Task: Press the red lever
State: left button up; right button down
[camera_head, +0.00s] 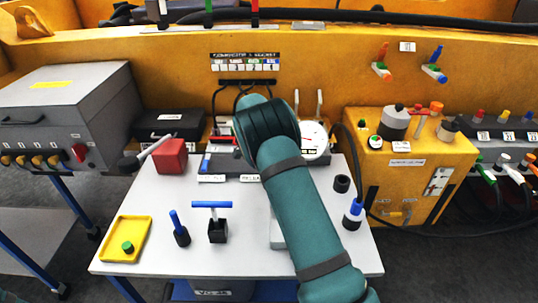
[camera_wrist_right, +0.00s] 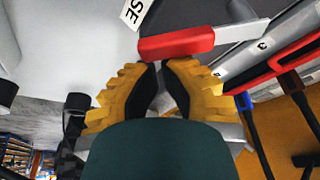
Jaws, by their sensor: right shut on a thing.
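The red lever (camera_wrist_right: 176,44) shows in the right wrist view as a red grip on a flat metal bar, lying crosswise just beyond my fingertips. My right gripper (camera_wrist_right: 162,68) has yellow ribbed fingers with dark pads, drawn close together, their tips at the lever's lower edge. They are shut on it, though the exact contact is hard to see. My left gripper is not in view.
A white label (camera_wrist_right: 136,12) ending in "SE" lies beside the lever. In the head view, a red block (camera_head: 171,157) with a knobbed handle and a blue T-handle (camera_head: 212,205) stand on the white table (camera_head: 165,262).

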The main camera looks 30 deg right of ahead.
jog(key=a+m, duration=0.1)
jog(key=a+m+g, duration=0.1)
jog(key=shift+s+m, duration=0.35)
jog(key=shift+m, duration=0.05)
jog(key=shift+s+a+m+g+p, duration=0.15)
jog(key=shift+a+m+g+p, duration=0.3)
jog(key=shift+a+m, duration=0.55)
jog(key=shift+a+m+g, duration=0.25)
jog(key=shift+a+m, duration=0.2)
jog(key=shift+m, duration=0.65)
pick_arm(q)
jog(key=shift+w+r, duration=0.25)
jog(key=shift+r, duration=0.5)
pick_arm(e)
jog(key=shift+a, duration=0.45)
jog(key=shift+d, duration=0.3)
jog(key=s+d, duration=0.2)
jog(key=d, duration=0.1)
jog(key=shift+r, duration=0.35)
pick_arm(q)
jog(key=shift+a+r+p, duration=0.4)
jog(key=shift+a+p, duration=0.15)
jog(key=shift+p, duration=0.1)
pick_arm(e)
jog(key=v, duration=0.9)
jog(key=shift+w+r, duration=0.2)
